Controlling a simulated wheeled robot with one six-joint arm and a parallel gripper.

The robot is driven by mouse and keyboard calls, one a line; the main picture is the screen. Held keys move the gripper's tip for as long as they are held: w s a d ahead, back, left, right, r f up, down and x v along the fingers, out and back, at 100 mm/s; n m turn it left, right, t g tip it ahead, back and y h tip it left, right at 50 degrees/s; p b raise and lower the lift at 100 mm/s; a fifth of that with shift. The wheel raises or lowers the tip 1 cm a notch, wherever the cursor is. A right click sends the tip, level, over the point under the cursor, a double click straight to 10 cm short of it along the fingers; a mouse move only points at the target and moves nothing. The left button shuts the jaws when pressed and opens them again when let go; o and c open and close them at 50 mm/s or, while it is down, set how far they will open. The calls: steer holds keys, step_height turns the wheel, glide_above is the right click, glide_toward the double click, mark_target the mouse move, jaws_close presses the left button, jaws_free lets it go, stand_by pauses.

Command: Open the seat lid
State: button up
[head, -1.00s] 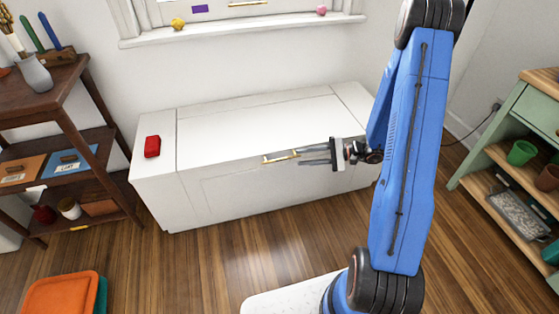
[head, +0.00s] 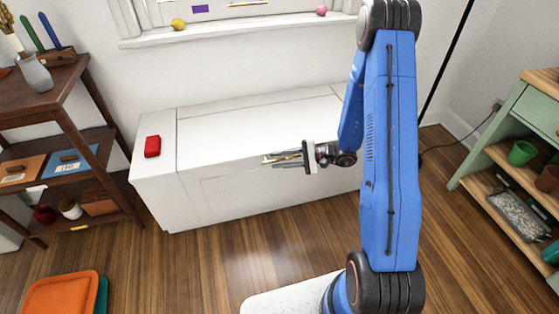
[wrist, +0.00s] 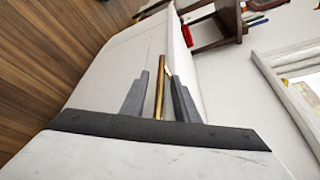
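The white bench seat has a flat white lid (head: 250,122), which lies closed. A brass bar handle (wrist: 160,90) is at the lid's front edge; in the head view it is mostly hidden behind my fingers. My gripper (head: 275,160) reaches in from the right at the handle. In the wrist view my gripper (wrist: 158,95) is open, with one finger on each side of the handle. A gap shows on the left side of the bar; the right finger looks very close to it, and I cannot tell if it touches.
A red box (head: 152,146) sits on the fixed left end of the bench, beside the lid. A dark wooden shelf (head: 65,115) stands at the left and a green shelf (head: 510,150) at the right. The windowsill (head: 245,29) is above the bench.

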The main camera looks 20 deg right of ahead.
jaws_close()
steer(key=shift+r, duration=0.15)
